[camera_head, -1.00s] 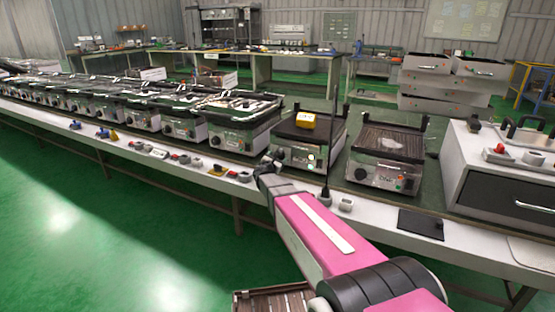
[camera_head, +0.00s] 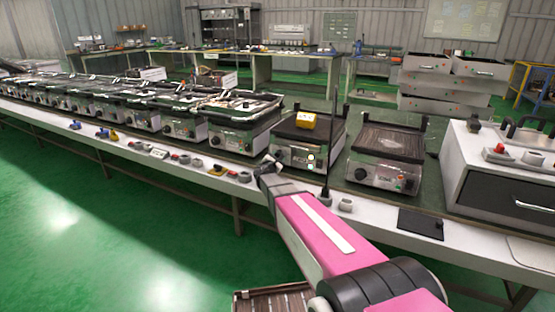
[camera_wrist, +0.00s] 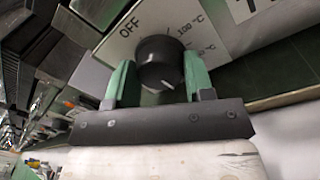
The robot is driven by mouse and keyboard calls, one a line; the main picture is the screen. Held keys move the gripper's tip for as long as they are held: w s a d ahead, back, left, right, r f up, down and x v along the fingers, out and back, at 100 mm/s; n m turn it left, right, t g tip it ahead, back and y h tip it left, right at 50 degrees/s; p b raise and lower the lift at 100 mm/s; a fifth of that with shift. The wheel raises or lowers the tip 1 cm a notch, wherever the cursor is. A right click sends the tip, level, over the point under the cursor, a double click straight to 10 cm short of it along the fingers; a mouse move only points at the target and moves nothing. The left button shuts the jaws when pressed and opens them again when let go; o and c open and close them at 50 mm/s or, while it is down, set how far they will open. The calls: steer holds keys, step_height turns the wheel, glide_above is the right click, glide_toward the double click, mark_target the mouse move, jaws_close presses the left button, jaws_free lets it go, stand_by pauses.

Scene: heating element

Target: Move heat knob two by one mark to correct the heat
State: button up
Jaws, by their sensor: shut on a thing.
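The black round heat knob (camera_wrist: 160,58) shows in the wrist view on a pale panel marked OFF and 100 °C. A white pointer line on the knob faces the lower right of that view. My gripper (camera_wrist: 159,78) has its two green fingers on either side of the knob and is shut on it. The knob is hard to make out there behind the gripper.
Another heating unit (camera_head: 384,158) stands to the right, and a row of similar units runs left along the bench. Small parts lie along the bench's front edge (camera_head: 145,150). A dark thin pole (camera_head: 328,160) stands just right of my gripper.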

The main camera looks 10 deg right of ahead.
steer(key=shift+m, duration=1)
steer(key=o, duration=0.9)
steer(key=shift+o, duration=0.2)
steer(key=v, duration=1.1)
steer(key=shift+f, duration=0.15)
